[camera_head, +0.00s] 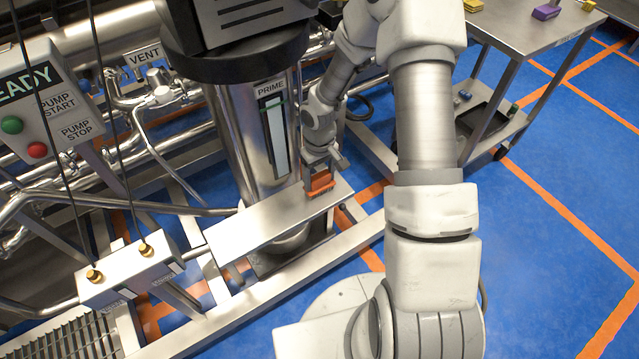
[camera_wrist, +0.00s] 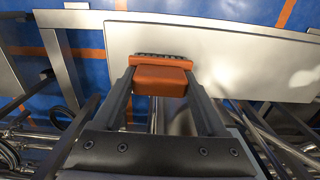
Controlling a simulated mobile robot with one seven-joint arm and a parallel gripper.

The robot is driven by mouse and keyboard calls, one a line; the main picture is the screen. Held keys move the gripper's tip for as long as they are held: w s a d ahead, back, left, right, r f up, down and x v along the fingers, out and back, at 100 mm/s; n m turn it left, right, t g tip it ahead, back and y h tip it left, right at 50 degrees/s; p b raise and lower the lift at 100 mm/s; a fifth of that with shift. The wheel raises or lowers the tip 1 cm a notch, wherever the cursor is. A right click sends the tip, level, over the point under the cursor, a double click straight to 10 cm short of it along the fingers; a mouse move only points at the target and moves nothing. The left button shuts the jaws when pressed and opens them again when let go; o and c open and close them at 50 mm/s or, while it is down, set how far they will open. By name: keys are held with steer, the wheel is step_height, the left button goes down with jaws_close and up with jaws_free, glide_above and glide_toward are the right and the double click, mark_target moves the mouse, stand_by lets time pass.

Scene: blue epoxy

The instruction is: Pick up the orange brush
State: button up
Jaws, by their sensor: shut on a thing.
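The orange brush (camera_head: 320,183) is at the right end of a steel shelf (camera_head: 265,218) in the head view. In the wrist view the orange brush (camera_wrist: 160,80) sits between the two fingers, with a row of dark bristles along its far edge. My gripper (camera_head: 321,165) reaches down to it from above. In the wrist view my gripper (camera_wrist: 160,86) is shut on the brush, one finger at each side. The brush is at the edge of the shelf (camera_wrist: 225,60); I cannot tell whether it still touches the surface.
A steel cylinder marked PRIME (camera_head: 272,140) stands just behind the shelf. A control box (camera_head: 45,110) and pipes are at left. A white box with brass fittings (camera_head: 128,268) is at the shelf's left end. A steel cart (camera_head: 535,45) stands at upper right; blue floor (camera_head: 560,240) is open at right.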

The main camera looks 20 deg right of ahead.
mark_target(320, 175)
steer(key=c, duration=0.4)
steer(key=shift+r, duration=0.1)
steer(key=shift+r, duration=0.65)
step_height(320, 175, up, 3)
steer(key=shift+r+p, duration=0.2)
steer(key=shift+p, duration=0.65)
steer(key=s+r, duration=0.2)
steer(key=s, duration=0.2)
steer(key=s+d+r+p, duration=0.1)
steer(key=s+r, duration=0.1)
steer(key=s, duration=0.1)
steer(key=s+r, duration=0.2)
steer(key=s, duration=0.2)
steer(key=shift+s+d+r+p, duration=0.1)
steer(key=shift+s+d+p, duration=0.05)
steer(key=shift+s+p, duration=0.25)
steer(key=shift+w, duration=0.1)
